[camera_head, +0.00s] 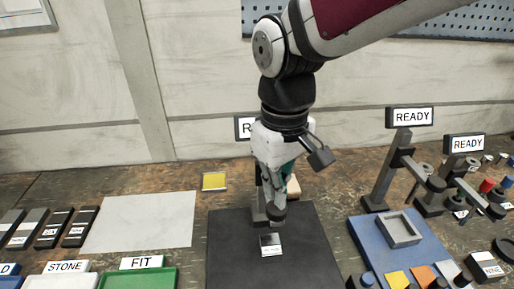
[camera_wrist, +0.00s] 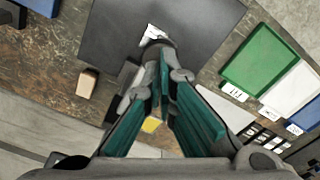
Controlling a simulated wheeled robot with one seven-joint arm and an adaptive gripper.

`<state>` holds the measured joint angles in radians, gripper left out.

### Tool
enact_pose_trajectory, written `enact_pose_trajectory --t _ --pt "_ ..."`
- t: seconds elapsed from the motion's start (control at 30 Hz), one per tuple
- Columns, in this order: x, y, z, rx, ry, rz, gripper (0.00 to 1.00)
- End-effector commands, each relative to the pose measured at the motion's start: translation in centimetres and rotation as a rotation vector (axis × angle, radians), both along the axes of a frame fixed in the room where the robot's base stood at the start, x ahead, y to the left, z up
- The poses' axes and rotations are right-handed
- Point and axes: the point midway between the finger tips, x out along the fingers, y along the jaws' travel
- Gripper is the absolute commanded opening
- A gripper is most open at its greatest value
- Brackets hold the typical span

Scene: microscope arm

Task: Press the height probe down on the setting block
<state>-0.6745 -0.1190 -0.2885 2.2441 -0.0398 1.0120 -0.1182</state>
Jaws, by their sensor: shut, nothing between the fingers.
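The height probe (camera_head: 260,208) is a grey stand with a dark rounded head, on the black mat (camera_head: 230,262). My gripper (camera_head: 276,192) is shut and empty, pointing down, right at the probe head; I cannot tell whether the fingertips touch it. The small setting block (camera_head: 271,245), grey with a white label, sits on the mat just in front of the probe. In the wrist view the probe head (camera_wrist: 160,43) shows just beyond the teal-padded fingers, with part of the block (camera_wrist: 153,32) past it. My gripper and wrist hide much of the probe's upper part and its READY sign.
Two more stands with READY signs (camera_head: 411,117) stand at right, by a blue mat with a grey square tray (camera_head: 400,229). A pale sheet (camera_head: 143,222), a green FIT tray (camera_head: 140,277) and dark labelled blocks lie left. A yellow square (camera_head: 214,181) and tan block (camera_wrist: 87,84) lie behind.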

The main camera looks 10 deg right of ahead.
Motion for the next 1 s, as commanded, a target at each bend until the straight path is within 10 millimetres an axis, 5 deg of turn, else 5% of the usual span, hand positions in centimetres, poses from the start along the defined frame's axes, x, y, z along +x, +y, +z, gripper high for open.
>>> enact_pose_trajectory --t 1.0 --pt "0.0 0.0 -4.4 -0.001 0.001 0.0 0.0"
